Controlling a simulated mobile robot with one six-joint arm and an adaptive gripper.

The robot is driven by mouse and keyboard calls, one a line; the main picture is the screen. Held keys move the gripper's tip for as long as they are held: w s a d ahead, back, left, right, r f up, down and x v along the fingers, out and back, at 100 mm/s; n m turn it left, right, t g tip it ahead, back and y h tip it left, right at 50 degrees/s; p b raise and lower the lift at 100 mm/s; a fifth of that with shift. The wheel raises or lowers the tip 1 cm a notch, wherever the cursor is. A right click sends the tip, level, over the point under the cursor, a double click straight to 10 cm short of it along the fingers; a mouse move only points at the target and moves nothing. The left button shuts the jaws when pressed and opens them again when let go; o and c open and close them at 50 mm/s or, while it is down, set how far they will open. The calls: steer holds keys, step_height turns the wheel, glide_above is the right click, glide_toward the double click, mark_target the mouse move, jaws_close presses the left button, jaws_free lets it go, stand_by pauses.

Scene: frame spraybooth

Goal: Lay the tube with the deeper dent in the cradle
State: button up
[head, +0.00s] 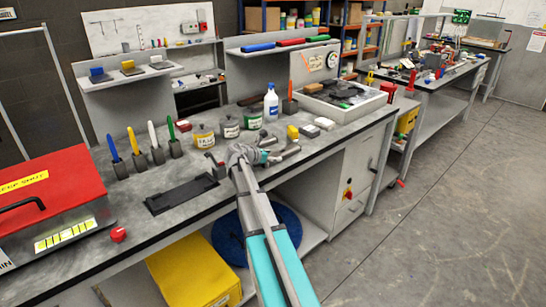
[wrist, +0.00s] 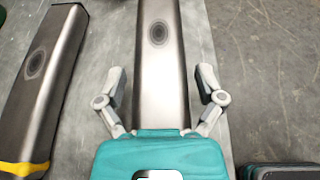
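Two grey metal tubes lie side by side on the bench in the wrist view. The middle tube (wrist: 160,75) has a small dark oval dent near its far end. The left tube (wrist: 50,70) has a yellow band at its near end and a wider ringed dent; I cannot tell which is deeper. My gripper (wrist: 162,85) is open, its fingers apart on either side of the middle tube with gaps showing. It also shows in the head view (head: 262,155), partly hiding the grey tubes (head: 289,151). A long black channel-like piece (head: 182,194), possibly the cradle, lies empty to the left.
Several tins (head: 204,136), a spray bottle (head: 271,103) and upright coloured-handled tools (head: 155,143) stand behind. A red-lidded box (head: 45,190) is at left, a white tray (head: 345,117) at right. A dark block (wrist: 282,172) is at lower right in the wrist view.

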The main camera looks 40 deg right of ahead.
steer(key=shift+r, duration=0.2)
stand_by(0.4)
steer(key=shift+a+r, duration=0.1)
steer(key=shift+a, duration=0.15)
steer(key=p+v, duration=0.4)
steer(key=v, duration=0.5)
steer(key=shift+a+r, duration=0.25)
steer(key=shift+a, duration=0.05)
steer(key=shift+p+v, duration=0.4)
steer(key=shift+v, duration=0.45)
steer(key=shift+m, duration=0.3)
